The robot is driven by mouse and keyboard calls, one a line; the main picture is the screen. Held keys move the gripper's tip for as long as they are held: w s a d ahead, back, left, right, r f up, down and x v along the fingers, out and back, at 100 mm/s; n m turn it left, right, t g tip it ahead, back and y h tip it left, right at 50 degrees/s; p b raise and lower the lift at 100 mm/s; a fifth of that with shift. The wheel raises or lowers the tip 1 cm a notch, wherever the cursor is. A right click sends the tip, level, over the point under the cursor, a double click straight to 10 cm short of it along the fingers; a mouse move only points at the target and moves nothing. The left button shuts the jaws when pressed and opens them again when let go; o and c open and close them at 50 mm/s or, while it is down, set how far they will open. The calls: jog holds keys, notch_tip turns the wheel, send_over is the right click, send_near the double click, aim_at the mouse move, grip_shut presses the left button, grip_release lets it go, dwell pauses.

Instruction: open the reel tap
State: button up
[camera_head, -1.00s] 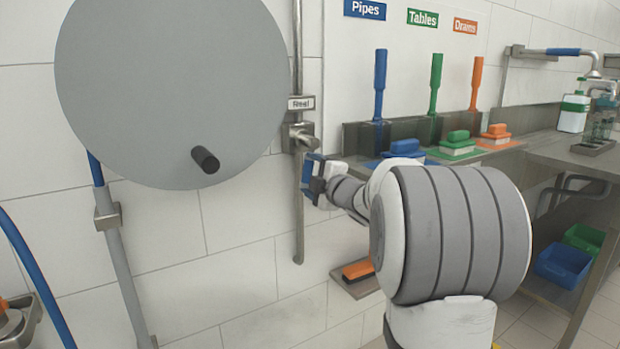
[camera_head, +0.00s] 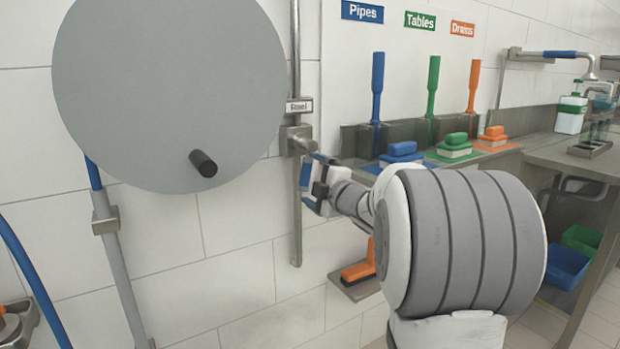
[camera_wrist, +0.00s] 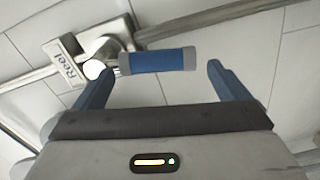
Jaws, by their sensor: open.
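The reel tap (camera_head: 292,140) is a metal valve on a vertical wall pipe, under a "Reel" label (camera_head: 299,106). In the wrist view, the tap (camera_wrist: 103,47) has a lever with a blue grip (camera_wrist: 158,61) and grey ends. The grip lies crosswise in front of my open gripper (camera_wrist: 162,70), between the directions of its two blue fingertips. I see no clear contact, and the depth between them is hard to judge. In the head view, my gripper (camera_head: 313,163) is just below and right of the tap, and the lever is mostly hidden there.
A large grey reel disc (camera_head: 165,90) with a black knob (camera_head: 203,163) is left of the tap. An orange brush (camera_head: 358,271) sits on a low wall shelf to the right. Blue, green and orange brushes stand along the counter (camera_head: 590,155) behind my arm.

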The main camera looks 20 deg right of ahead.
jog(key=s, duration=0.3)
jog(key=s+d, duration=0.1)
jog(key=s, duration=0.1)
jog(key=shift+s+p, duration=0.4)
jog(key=shift+r, duration=0.1)
jog(key=s+a+r+m+g+h+p, duration=0.3)
jog(key=s+r+m+g+h+p, duration=0.3)
jog(key=m+p, duration=0.55)
jog(key=s+a+m+g+y+p, duration=0.1)
jog(key=s+a+m+g+p, duration=0.1)
jog(key=s, duration=0.5)
jog(key=s+a+r+m+g+p, duration=0.1)
jog(key=s+a+m+g+p, duration=0.1)
jog(key=s+a+g+p, duration=0.2)
jog(key=s+a+m+g+y+p, duration=0.1)
jog(key=s+a+m+g+p, duration=0.1)
jog(key=s+a+p, duration=0.4)
jog(key=s+g+p, duration=0.1)
jog(key=s+p, duration=0.2)
jog(key=s, duration=0.3)
jog(key=shift+s+a+r+y, duration=0.15)
jog(key=shift+s+r+y, duration=0.05)
jog(key=shift+r+y, duration=0.15)
jog(key=shift+c, duration=0.3)
